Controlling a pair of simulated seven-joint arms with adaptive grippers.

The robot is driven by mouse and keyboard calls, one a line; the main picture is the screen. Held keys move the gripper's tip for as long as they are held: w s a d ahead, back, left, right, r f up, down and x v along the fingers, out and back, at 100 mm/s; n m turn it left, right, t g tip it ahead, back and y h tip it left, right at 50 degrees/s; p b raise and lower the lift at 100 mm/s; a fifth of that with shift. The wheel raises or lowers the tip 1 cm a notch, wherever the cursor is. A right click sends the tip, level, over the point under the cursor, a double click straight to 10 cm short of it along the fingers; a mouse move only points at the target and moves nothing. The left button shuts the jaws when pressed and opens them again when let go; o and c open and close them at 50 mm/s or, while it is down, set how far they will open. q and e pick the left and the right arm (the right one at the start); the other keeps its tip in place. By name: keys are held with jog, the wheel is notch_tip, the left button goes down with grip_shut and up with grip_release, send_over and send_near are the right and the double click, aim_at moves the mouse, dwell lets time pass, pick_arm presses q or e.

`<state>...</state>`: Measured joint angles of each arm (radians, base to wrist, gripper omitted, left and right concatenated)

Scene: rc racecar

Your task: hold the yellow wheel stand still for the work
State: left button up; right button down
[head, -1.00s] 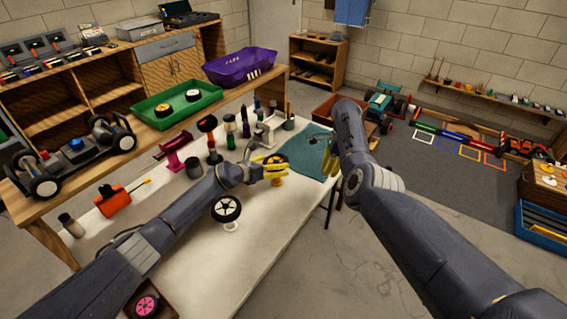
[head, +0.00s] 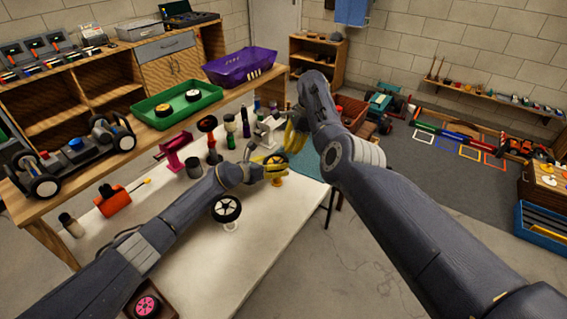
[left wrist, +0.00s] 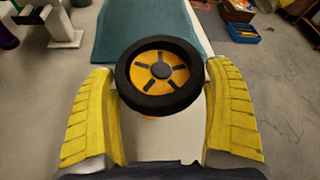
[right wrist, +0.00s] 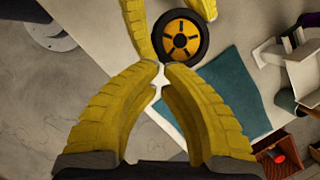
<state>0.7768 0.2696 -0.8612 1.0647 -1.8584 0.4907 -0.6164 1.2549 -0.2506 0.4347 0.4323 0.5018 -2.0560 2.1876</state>
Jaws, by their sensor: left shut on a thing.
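The yellow wheel stand (head: 278,182) is upright on the white table, carrying a black-tyred wheel with a yellow hub (left wrist: 161,72). My left gripper (head: 268,166) is shut on the stand, one yellow finger on each side. In the left wrist view the wheel hides most of the stand and the contact. The right wrist view shows the wheel (right wrist: 180,38) between the left fingers. My right gripper (head: 296,136) is above the table just beyond the wheel. Its fingertips (right wrist: 162,68) come together beside the wheel, with nothing seen between them.
A second wheel with white spokes (head: 227,209) stands nearer on the table (head: 255,250). A teal cloth (head: 312,166) lies right of the stand. A magenta holder (head: 178,153), bottles and a grey-white fixture (head: 262,128) stand behind. The table's front is mostly clear.

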aim_at(286, 157)
jog(key=shift+x, duration=2.25)
jog(key=shift+f, duration=0.1)
jog(key=shift+a+r, duration=0.15)
jog(key=shift+r, duration=1.8)
jog(key=v, duration=1.2)
jog(key=shift+s+f, duration=0.1)
